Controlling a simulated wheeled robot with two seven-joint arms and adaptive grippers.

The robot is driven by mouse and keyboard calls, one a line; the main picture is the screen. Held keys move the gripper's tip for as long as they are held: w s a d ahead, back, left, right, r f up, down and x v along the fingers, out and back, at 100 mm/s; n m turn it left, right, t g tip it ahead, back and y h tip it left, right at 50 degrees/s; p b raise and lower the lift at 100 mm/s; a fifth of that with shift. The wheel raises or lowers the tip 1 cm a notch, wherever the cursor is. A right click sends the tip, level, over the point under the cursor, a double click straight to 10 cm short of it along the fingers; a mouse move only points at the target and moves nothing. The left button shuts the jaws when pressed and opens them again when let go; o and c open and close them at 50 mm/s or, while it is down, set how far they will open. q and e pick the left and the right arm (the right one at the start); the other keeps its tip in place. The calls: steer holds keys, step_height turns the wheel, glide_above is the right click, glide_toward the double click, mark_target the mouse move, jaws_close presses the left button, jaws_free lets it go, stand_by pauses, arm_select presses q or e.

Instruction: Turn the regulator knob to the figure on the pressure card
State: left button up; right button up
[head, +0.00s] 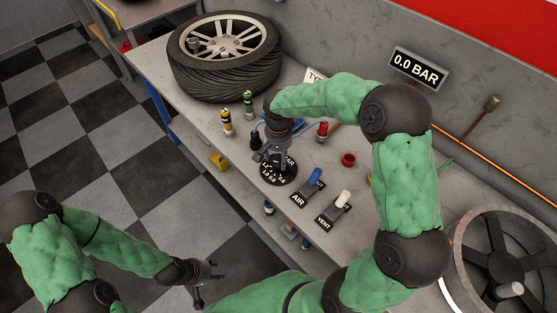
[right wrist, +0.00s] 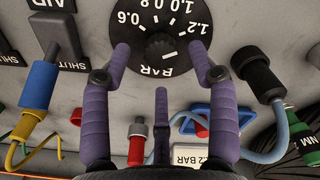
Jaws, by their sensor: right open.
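The regulator knob (right wrist: 160,46) is small, black and round, at the centre of a black dial (right wrist: 158,20) marked 0.6, 0.8, 1.0, 1.2 and BAR. In the head view the dial (head: 279,176) lies on the bench. My right gripper (head: 280,163) is over it. In the right wrist view its purple fingers (right wrist: 160,50) are open, with tips either side of the knob and gaps between. A white card (right wrist: 190,152) reads BAR, its first digits partly hidden by a finger. My left gripper (head: 207,280) is low, away from the bench; its jaw opening is unclear.
A wall display (head: 418,65) reads 0.0 BAR. A blue AIR lever (head: 315,177) and white VENT lever (head: 342,199) stand right of the dial. A tyre (head: 225,58) lies at the back. Coloured hose fittings (head: 248,103) and a handwheel (head: 505,265) are also around the bench.

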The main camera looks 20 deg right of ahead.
mark_target(278, 164)
step_height(278, 164, up, 9)
steer(key=shift+r, duration=0.15)
steer(key=shift+s, duration=0.1)
stand_by(0.6)
